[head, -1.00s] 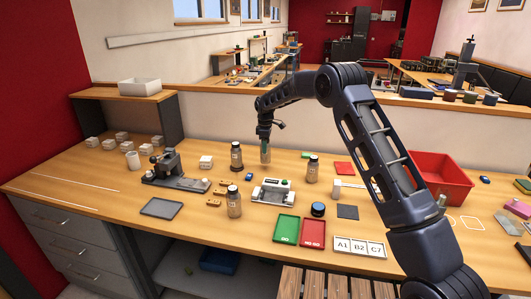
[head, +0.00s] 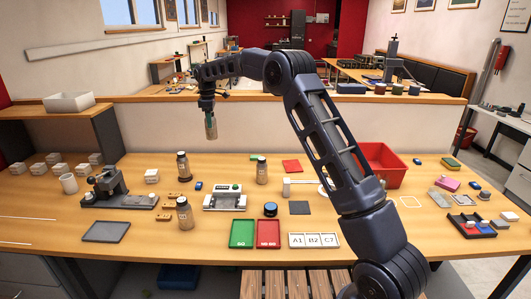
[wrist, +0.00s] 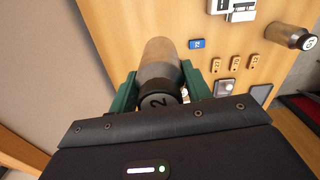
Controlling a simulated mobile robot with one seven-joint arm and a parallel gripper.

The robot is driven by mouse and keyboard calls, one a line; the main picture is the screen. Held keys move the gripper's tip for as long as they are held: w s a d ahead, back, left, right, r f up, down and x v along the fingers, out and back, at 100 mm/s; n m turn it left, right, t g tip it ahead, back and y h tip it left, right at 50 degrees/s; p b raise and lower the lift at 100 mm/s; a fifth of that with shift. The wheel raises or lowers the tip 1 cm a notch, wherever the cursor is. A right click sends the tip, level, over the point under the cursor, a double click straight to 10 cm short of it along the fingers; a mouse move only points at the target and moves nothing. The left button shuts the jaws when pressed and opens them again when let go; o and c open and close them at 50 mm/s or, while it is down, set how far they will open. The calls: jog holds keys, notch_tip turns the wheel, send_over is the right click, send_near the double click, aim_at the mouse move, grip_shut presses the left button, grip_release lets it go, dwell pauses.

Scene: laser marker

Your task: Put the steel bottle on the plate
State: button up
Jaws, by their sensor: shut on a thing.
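My gripper (head: 208,110) is shut on a metallic grey-brown bottle (head: 211,127) and holds it up above the back of the bench, roughly upright. In the wrist view the bottle (wrist: 160,62) sits between the green fingers (wrist: 157,90), its dark cap marked 2 toward the camera. Which thing is the plate is not certain. A dark grey flat plate (head: 106,232) lies at the front left. A smaller dark square (head: 299,208) lies right of centre. A pale round edge (head: 324,190) shows partly behind my arm.
Brown, dark-capped bottles stand at the back (head: 183,167), front (head: 185,214) and centre right (head: 262,171). A small press (head: 110,187), a white device (head: 223,198), green (head: 242,234) and red (head: 268,234) trays and a red bin (head: 380,165) occupy the bench. A low partition stands behind.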

jog(key=w+d, duration=0.3)
jog(key=d, duration=1)
jog(key=w+d+m, duration=0.1)
jog(key=w+d, duration=0.1)
jog(key=d, duration=1.1)
jog(key=w+d, duration=0.3)
jog(key=d, duration=1.1)
jog(key=f, duration=1.8)
jog(key=shift+s+a+f, duration=0.15)
jog(key=shift+a+f, duration=0.1)
jog(key=shift+f, duration=0.15)
jog(key=shift+f, duration=0.15)
jog(key=o, duration=1)
jog(key=shift+o, duration=0.2)
